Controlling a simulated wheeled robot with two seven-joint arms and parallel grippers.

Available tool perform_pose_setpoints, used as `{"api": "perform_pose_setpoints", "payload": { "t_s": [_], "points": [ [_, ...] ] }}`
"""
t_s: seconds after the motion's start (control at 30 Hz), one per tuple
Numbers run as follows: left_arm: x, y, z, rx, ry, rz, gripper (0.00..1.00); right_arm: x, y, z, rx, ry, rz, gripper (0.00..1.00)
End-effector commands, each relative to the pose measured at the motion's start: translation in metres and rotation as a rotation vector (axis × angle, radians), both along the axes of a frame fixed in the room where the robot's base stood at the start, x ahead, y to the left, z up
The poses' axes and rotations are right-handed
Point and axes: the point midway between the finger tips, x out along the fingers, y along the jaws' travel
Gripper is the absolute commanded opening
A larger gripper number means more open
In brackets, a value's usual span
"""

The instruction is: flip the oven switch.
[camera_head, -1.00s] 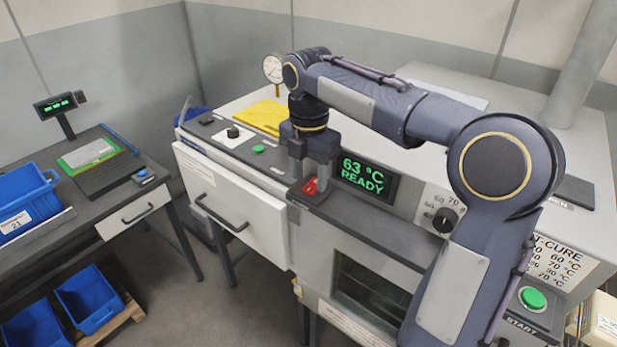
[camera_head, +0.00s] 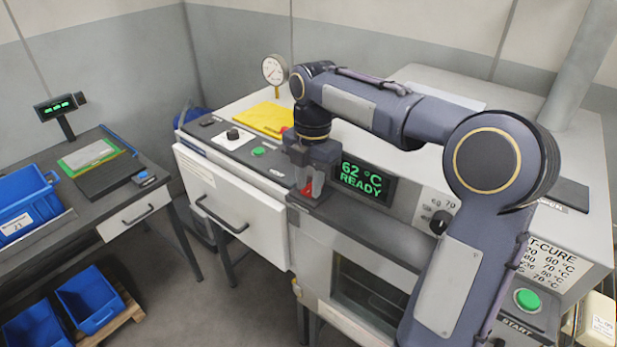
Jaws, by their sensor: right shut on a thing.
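The oven's red switch (camera_head: 304,190) sits on the dark front ledge of the grey oven (camera_head: 370,230), just left of the green display (camera_head: 361,180), which reads 62 °C READY. My right gripper (camera_head: 309,188) points down over the switch and is shut on it. The fingers hide part of the switch, so its exact tilt is hard to tell. My left gripper is not in view.
A round black dial (camera_head: 441,221) and a green START button (camera_head: 527,299) are on the oven front to the right. A white drawer unit (camera_head: 225,205) with a handle stands left.

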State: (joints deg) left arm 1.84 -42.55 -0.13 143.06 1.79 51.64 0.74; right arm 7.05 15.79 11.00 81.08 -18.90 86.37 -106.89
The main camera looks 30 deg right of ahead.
Motion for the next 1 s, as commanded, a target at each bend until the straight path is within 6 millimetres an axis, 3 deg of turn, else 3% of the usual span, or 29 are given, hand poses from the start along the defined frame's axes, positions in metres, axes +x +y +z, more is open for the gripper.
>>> {"api": "perform_pose_setpoints", "payload": {
  "t_s": [0.03, 0.2, 0.5, 0.53, 0.67, 1.0],
  "points": [
    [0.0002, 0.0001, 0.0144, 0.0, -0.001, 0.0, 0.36, 0.0004, -0.0027, 0.0059, 0.046, 0.026, -0.006, 0.03],
    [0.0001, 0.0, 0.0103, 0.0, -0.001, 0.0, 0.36, 0.0022, -0.0052, 0.0015, 0.158, 0.067, -0.003, 0.03],
    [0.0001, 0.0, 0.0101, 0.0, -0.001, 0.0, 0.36, 0.002, -0.0046, 0.002, 0.171, 0.07, 0.0, 0.03],
    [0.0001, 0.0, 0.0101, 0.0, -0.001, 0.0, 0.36, 0.002, -0.0045, 0.002, 0.17, 0.069, 0.0, 0.29],
    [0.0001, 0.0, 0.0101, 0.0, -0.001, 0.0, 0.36, 0.002, -0.0046, 0.002, 0.17, 0.07, 0.0, 0.46],
    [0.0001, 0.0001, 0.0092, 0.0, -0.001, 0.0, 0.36, 0.0026, -0.0054, 0.0049, 0.169, 0.07, 0.0, 0.47]
  ]
}}
